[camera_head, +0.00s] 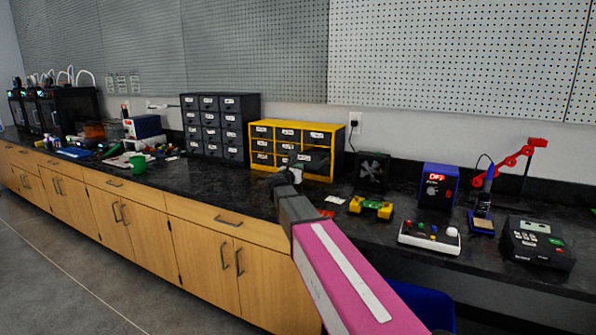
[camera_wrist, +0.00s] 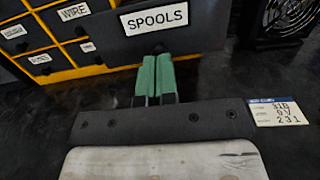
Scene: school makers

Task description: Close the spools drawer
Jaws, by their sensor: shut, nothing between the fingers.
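The spools drawer (camera_head: 316,161) is dark grey and sticks out from the yellow-framed drawer cabinet (camera_head: 278,125), at its lower right. In the wrist view its front (camera_wrist: 170,35) fills the top middle, with a white SPOOLS label. My gripper (camera_wrist: 157,60) has green fingers that are shut and empty, just below and in front of the drawer front. A small dark part, perhaps the handle, shows at the fingertips; I cannot tell if they touch it. In the head view my gripper (camera_head: 284,178) is dark and its fingertips are hard to make out.
Other drawers, such as the one labelled WIRE (camera_wrist: 75,15), sit flush on the left. A black fan (camera_head: 371,171) stands right of the cabinet. A card (camera_wrist: 278,112) lies on the dark counter. A grey drawer cabinet (camera_head: 220,127) stands left.

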